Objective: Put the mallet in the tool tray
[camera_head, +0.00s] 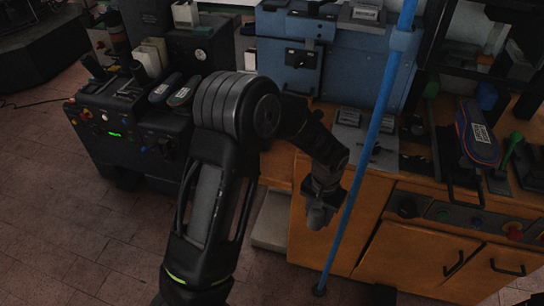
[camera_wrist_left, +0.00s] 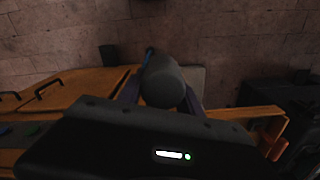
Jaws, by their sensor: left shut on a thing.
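My left gripper (camera_head: 322,190) is shut on the mallet. The mallet (camera_head: 319,216) shows as a dark grey, rounded piece below the fingers, in front of the orange wooden bench front. In the left wrist view it is a thick grey cylinder (camera_wrist_left: 163,82) between the two fingers (camera_wrist_left: 160,95); its handle cannot be made out. I cannot tell for sure which holder is the tool tray. My right gripper is out of view.
A blue pole (camera_head: 372,130) stands just right of my left gripper. Behind are a blue machine (camera_head: 345,62) and a metal plate (camera_head: 352,137) on the bench. A black machine (camera_head: 118,130) with shoe soles stands left. A shoe (camera_head: 478,135) sits at right. Floor at lower left is clear.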

